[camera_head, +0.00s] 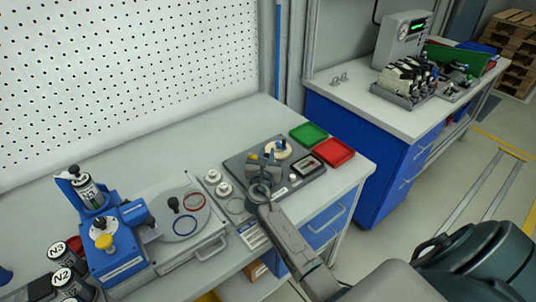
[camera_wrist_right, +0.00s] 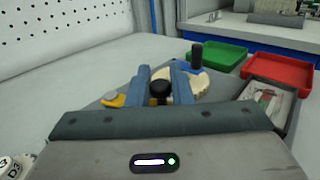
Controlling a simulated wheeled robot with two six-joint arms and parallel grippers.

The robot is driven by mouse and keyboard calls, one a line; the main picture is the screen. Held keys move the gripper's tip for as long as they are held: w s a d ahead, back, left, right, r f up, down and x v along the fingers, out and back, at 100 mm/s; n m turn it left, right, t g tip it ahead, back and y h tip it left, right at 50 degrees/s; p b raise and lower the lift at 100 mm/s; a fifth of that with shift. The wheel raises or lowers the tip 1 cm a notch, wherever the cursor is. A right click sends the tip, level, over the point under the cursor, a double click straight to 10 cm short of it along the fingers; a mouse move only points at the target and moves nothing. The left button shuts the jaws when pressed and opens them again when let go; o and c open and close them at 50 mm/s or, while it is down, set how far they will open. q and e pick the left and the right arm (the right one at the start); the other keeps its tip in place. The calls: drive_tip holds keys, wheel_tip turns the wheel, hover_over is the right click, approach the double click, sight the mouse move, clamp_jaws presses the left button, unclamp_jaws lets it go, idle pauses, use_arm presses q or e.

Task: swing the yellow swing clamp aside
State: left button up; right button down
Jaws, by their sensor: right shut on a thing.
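How this knob joins the clamp is hidden by the gripper. A cream round part (camera_head: 279,150) lies just beyond the fingers, with a blue piece and an upright black handle (camera_wrist_right: 196,56) beside it. My left gripper is not in view.
A green tray (camera_head: 308,133) and a red tray (camera_head: 335,152) stand right of the plate. Two white round pieces (camera_head: 224,189) sit left of it. A blue device (camera_head: 112,250) and a disc plate (camera_head: 181,211) stand further left. The bench behind the plate is clear.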

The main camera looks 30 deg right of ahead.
drive_tip(key=shift+s+a+m+g+h+b, duration=0.15)
drive_tip(key=shift+a+m+g+h+b, duration=0.2)
drive_tip(key=shift+m+g+h, duration=0.35)
drive_tip(key=shift+s+a+m+g+h+b, duration=0.15)
drive_tip(key=shift+a+m+g+h+b, duration=0.15)
drive_tip(key=shift+m+g+h, duration=0.4)
drive_tip(key=c, duration=1.3)
unclamp_jaws()
drive_tip(key=shift+c, duration=0.2)
drive_tip(key=shift+a, duration=0.1)
drive_tip(key=b+v, duration=0.3)
drive_tip(key=v, duration=0.7)
drive_tip(key=shift+a+f, duration=0.1)
drive_tip(key=shift+s+a, duration=0.2)
drive_tip(key=shift+a, duration=0.1)
drive_tip(key=shift+c, duration=0.2)
